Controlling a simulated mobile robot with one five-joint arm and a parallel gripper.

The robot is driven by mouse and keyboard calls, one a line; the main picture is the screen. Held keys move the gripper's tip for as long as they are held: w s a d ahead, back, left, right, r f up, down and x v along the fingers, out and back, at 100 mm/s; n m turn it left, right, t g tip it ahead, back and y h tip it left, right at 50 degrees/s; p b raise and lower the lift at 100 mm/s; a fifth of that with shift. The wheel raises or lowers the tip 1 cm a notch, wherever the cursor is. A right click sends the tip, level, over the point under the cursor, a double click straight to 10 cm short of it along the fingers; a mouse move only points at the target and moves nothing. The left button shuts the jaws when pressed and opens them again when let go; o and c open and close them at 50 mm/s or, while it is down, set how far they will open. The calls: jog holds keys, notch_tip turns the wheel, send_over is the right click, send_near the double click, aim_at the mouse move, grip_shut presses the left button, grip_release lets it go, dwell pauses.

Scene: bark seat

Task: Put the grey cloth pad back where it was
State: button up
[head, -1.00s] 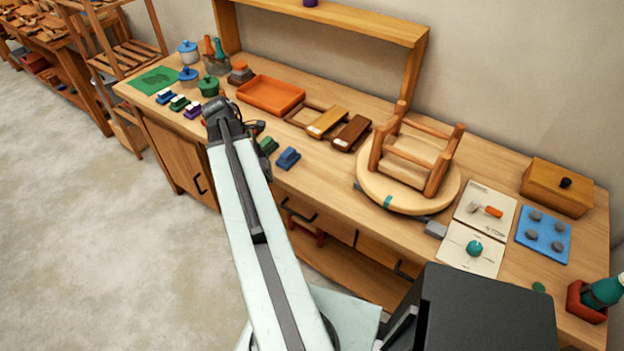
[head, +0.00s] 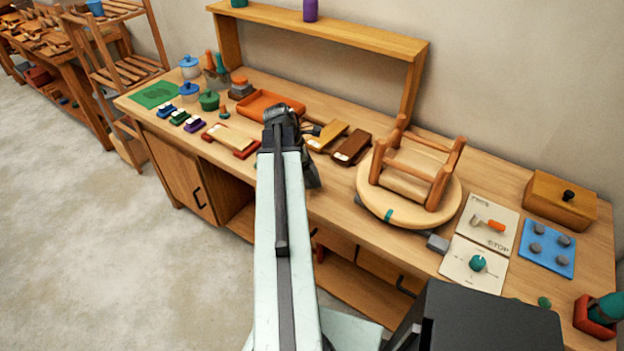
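I cannot pick out a grey cloth pad with certainty. A small grey block (head: 437,243) lies by the front right of the round turntable (head: 388,214), which carries an upturned wooden stool frame (head: 418,172); I cannot tell whether this block is cloth. Small round grey pieces (head: 535,228) sit on a blue mat (head: 560,262) at the right. My gripper (head: 312,176) is over the middle of the bench, left of the turntable. My arm hides much of it, so its fingers and anything between them cannot be made out.
An orange tray (head: 262,98), two wooden-topped blocks (head: 327,135) and a red holder with a pale slab (head: 229,138) surround the gripper. A raised shelf (head: 330,34) spans the back.

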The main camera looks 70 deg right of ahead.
notch_tip(320, 180, down, 4)
jog(key=b, duration=0.3)
jog(key=shift+b, duration=0.3)
jog(key=shift+r, duration=0.25)
jog(key=shift+f, duration=0.15)
jog(key=o, duration=1.2)
jog(key=shift+r+p, duration=0.3)
jog(key=shift+p, duration=0.05)
jog(key=p+v, duration=1)
jog(key=v, duration=0.1)
jog(key=shift+w+a+r+p, duration=0.1)
jog(key=shift+w+r+p, duration=0.05)
jog(key=shift+r+p, duration=0.2)
jog(key=shift+f, duration=0.1)
